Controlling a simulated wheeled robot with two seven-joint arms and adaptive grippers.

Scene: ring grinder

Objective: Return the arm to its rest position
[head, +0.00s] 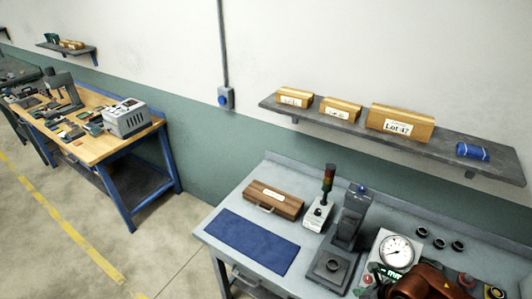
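Neither of my grippers can be made out in the head view. An orange-brown arm link (425,283) with a small warning triangle shows at the bottom edge on the right, over the front of the grey workbench (220,235). No gripper fingers show at its end. Several dark rings (438,243) lie to the right of the gauge. The link hides part of the bench below the gauge.
A wall shelf (450,150) above holds wooden boxes and a blue roll (472,152). A cluttered wooden table (95,148) stands left; the floor between is clear.

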